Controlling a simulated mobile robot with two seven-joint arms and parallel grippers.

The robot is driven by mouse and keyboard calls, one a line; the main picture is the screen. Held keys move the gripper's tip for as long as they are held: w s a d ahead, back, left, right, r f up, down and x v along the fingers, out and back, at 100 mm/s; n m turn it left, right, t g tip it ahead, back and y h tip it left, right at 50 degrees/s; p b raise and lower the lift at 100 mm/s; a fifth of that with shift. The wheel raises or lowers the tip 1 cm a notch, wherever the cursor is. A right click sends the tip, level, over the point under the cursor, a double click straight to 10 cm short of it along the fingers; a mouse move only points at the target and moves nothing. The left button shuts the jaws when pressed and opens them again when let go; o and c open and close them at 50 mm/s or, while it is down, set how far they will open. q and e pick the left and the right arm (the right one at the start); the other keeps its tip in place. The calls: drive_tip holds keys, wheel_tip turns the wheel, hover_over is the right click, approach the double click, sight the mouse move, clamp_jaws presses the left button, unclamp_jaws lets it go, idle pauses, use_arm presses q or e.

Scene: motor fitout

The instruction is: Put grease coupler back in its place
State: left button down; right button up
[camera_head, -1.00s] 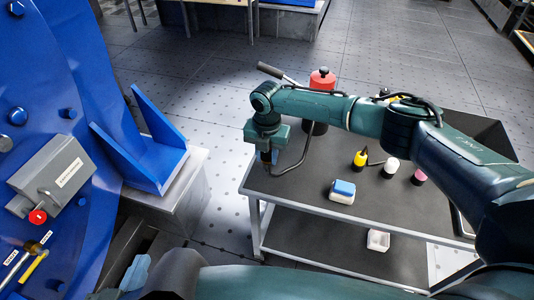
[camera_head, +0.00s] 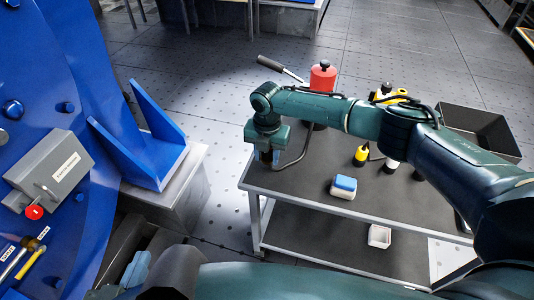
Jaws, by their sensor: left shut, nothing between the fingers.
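My right gripper (camera_head: 267,158) points down over the left corner of the trolley top. A thin dark hose (camera_head: 302,150) curves from beside the red-topped grease pump (camera_head: 322,78) to its fingertips. The gripper appears shut on the grease coupler at the hose end; the coupler itself is mostly hidden by the fingers. The pump stands behind my right forearm, its lever (camera_head: 270,63) sticking out to the left.
The trolley (camera_head: 290,185) carries a blue-and-white block (camera_head: 343,187), a yellow bottle (camera_head: 361,156) and a black tray (camera_head: 482,128). A small white container (camera_head: 379,236) is on the lower shelf. A blue machine (camera_head: 90,70) with a bracket (camera_head: 150,160) stands left; floor between is free.

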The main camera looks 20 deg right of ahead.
drive_tip(key=o, duration=0.3)
use_arm(q)
drive_tip(key=shift+s+f, duration=0.1)
use_arm(e)
wheel_tip(320, 180, up, 7)
drive_tip(key=shift+f+p, duration=0.2)
drive_tip(key=shift+p, duration=0.5)
wheel_tip(320, 180, up, 6)
drive_tip(key=shift+f+p, duration=0.15)
drive_tip(key=shift+p, duration=0.25)
drive_tip(key=shift+r, duration=0.5)
use_arm(q)
drive_tip(key=shift+w+d+r+g, duration=0.25)
drive_tip(key=shift+w+r+g, duration=0.05)
drive_tip(key=shift+w+r, duration=0.1)
